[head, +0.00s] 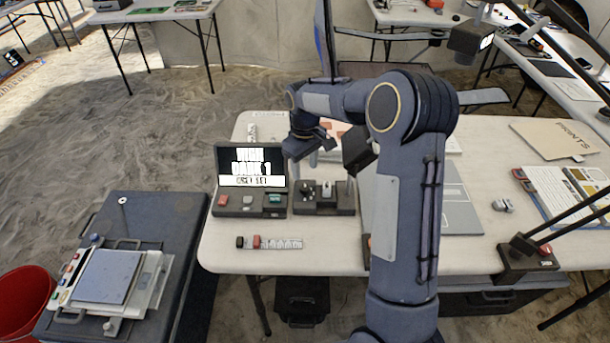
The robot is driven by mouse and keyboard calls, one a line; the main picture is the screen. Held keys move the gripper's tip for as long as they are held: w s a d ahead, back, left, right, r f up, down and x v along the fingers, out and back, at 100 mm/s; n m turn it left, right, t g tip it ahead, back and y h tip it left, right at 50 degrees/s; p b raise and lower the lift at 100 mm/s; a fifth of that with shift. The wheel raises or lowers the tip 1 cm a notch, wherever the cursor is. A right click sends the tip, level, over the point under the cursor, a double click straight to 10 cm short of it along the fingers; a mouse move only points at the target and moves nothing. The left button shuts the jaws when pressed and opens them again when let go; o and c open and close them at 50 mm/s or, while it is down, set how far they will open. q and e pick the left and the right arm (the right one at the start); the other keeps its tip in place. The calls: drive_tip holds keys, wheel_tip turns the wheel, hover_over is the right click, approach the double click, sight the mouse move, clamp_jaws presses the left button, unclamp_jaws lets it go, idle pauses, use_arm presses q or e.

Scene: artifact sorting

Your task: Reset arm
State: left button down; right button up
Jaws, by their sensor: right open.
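My right arm rises from the bottom of the head view, bends at the elbow and reaches left over the white table (330,259). My right gripper (325,164) is above the table, just right of a small black console with a lit screen (251,167). It is open, and I see nothing held in it. The fingertips are small and partly hidden against the dark parts. A black holder with small items (323,205) stands below the gripper. My left gripper is not in view.
A small scale ruler (280,243) lies at the table's front. A grey board (462,213) is partly behind my arm. A folder (556,139) lies at the right. A weighing scale (103,277) sits on a dark case at left, beside a red bucket (25,298).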

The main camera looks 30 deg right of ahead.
drive_tip(key=shift+r, duration=0.45)
drive_tip(key=shift+s+r, duration=0.1)
drive_tip(key=s+a+r+m+t+y, duration=0.1)
drive_tip(key=s+a+r, duration=0.25)
drive_tip(key=s, duration=0.35)
drive_tip(key=s+a+r+m+t+y+p, duration=0.1)
drive_tip(key=s+a+r+t, duration=0.1)
drive_tip(key=s+r, duration=0.4)
drive_tip(key=s+a+r+m+t+y, duration=0.1)
drive_tip(key=s+a+r, duration=0.15)
drive_tip(key=s, duration=0.55)
drive_tip(key=s+a+f+m+t, duration=0.1)
drive_tip(key=s+a, duration=0.3)
drive_tip(key=s, duration=0.4)
drive_tip(key=shift+s+f+m+t+y+p, duration=0.2)
drive_tip(key=shift+f+m+t+y+p, duration=0.15)
drive_tip(key=shift+f, duration=0.4)
drive_tip(key=shift+a, duration=0.1)
